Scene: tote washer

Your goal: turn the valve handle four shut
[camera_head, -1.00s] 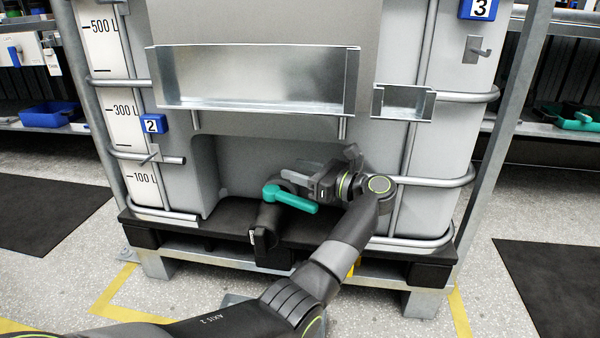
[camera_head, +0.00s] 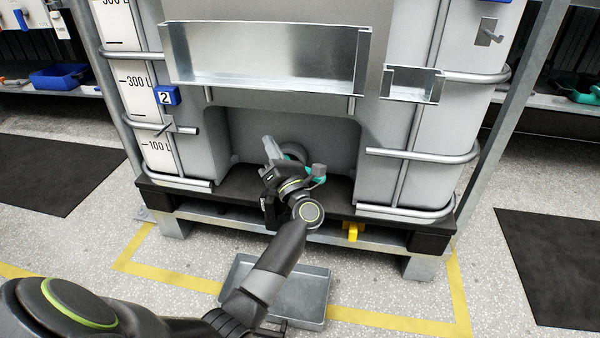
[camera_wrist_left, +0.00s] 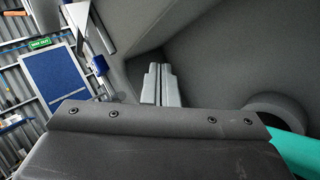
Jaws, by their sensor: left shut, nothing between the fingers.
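The teal valve handle (camera_head: 319,180) is at the low recess in the front of the big grey tank (camera_head: 265,115). My left wrist hides most of it; a small teal part shows to the right of the wrist. Its full direction cannot be told. In the left wrist view the handle (camera_wrist_left: 290,148) shows as a teal bar at the lower right, beside a grey round outlet (camera_wrist_left: 280,106). My left gripper (camera_head: 268,147) is in front of the recess, fingers pointing up and away, shut and empty. Its fingers (camera_wrist_left: 161,84) are together in the wrist view, apart from the teal bar. My right gripper is out of view.
A grey tray (camera_head: 312,300) lies on the floor in front. A yellow piece (camera_head: 353,231) is below the tank's edge.

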